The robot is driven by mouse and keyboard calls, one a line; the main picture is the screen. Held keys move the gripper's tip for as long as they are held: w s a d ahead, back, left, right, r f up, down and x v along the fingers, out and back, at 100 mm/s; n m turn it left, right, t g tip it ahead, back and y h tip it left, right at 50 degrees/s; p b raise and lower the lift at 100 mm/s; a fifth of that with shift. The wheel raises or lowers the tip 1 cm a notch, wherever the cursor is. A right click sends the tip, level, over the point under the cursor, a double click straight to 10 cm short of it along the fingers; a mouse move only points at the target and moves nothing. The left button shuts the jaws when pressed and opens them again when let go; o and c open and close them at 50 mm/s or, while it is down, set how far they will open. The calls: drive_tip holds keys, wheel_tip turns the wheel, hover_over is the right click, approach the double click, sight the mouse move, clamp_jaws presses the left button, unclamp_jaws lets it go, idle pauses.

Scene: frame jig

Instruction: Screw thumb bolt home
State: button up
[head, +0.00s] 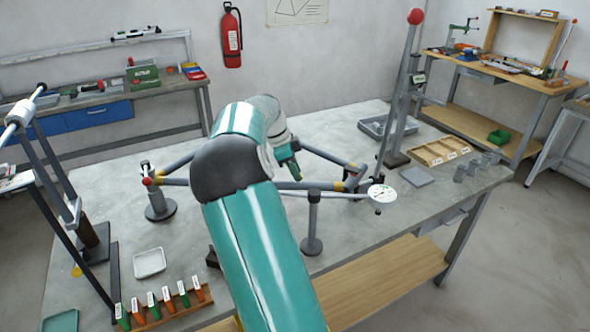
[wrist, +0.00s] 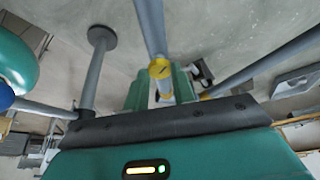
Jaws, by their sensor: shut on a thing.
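My gripper (wrist: 160,82) shows in the wrist view with its two green fingers close together, shut on a small part at the frame joint. That part is mostly hidden; I take it for the thumb bolt but cannot make out its head or thread. A yellow collar (wrist: 160,68) at the end of a grey tube (wrist: 150,25) sits between the fingertips. In the head view my arm hides most of the gripper, which reaches down at the middle of the tube frame (head: 322,158). How deep the bolt sits cannot be seen.
A dial gauge (head: 382,194) and a support post (head: 312,225) stand at the near side of the frame. A tall grey post with a red knob (head: 415,17) rises to the right. A wooden tray (head: 437,150) and a rack of labelled handles (head: 168,303) lie on the bench.

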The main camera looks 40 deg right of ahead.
drive_tip(key=o, duration=1)
drive_tip(key=shift+r, duration=0.15)
drive_tip(key=v, duration=1.3)
drive_tip(key=shift+r, duration=0.25)
drive_tip(key=shift+w+a, duration=0.1)
drive_tip(key=shift+a, duration=0.05)
